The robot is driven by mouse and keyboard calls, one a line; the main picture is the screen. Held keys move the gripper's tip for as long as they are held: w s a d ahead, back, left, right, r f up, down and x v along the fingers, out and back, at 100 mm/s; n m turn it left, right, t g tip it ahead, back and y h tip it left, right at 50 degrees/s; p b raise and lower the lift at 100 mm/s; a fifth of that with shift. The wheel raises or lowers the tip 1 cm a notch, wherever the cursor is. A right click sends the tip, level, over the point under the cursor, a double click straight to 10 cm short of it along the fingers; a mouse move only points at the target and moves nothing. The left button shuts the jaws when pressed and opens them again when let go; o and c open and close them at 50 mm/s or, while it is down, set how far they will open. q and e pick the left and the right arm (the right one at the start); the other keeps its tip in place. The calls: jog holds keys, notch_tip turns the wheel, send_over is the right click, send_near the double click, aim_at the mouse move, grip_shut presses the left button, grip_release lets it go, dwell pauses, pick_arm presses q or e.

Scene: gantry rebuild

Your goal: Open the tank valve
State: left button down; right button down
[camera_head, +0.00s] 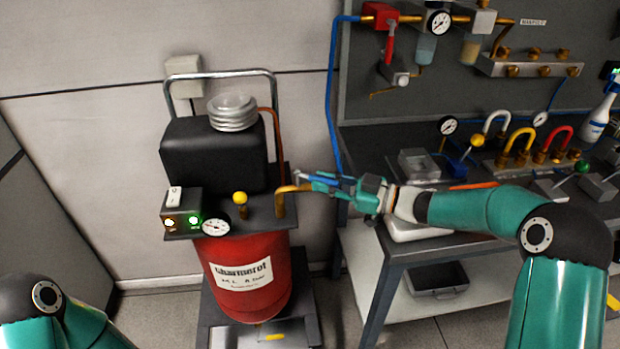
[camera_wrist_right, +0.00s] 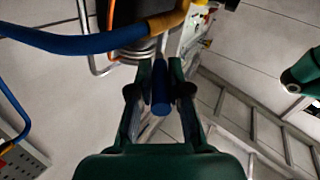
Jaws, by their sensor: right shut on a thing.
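The red tank (camera_head: 250,282) with its black motor cover (camera_head: 212,155) stands left of the bench in the head view. A bent brass outlet pipe (camera_head: 282,197) rises at its right end and runs towards my right gripper (camera_head: 318,183). In the right wrist view, my right gripper (camera_wrist_right: 160,72) is shut on a blue handle (camera_wrist_right: 161,95), one finger on each side. The brass outlet (camera_wrist_right: 168,20) and blue hose (camera_wrist_right: 70,44) show just beyond the fingertips. The valve body is mostly hidden. My left gripper is out of view; only its arm shows at lower left.
A yellow knob (camera_head: 240,198), gauge (camera_head: 215,227) and switch box (camera_head: 182,212) sit on the tank's top plate. The blue hose (camera_head: 332,90) climbs to the wall panel. The bench (camera_head: 450,243) with gauges and coloured pipe loops stands under my right arm.

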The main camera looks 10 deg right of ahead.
jog(key=shift+r, duration=0.15)
jog(key=c, duration=1.1)
grip_release()
notch_tip(320, 180, up, 10)
jog(key=shift+w+f, duration=0.1)
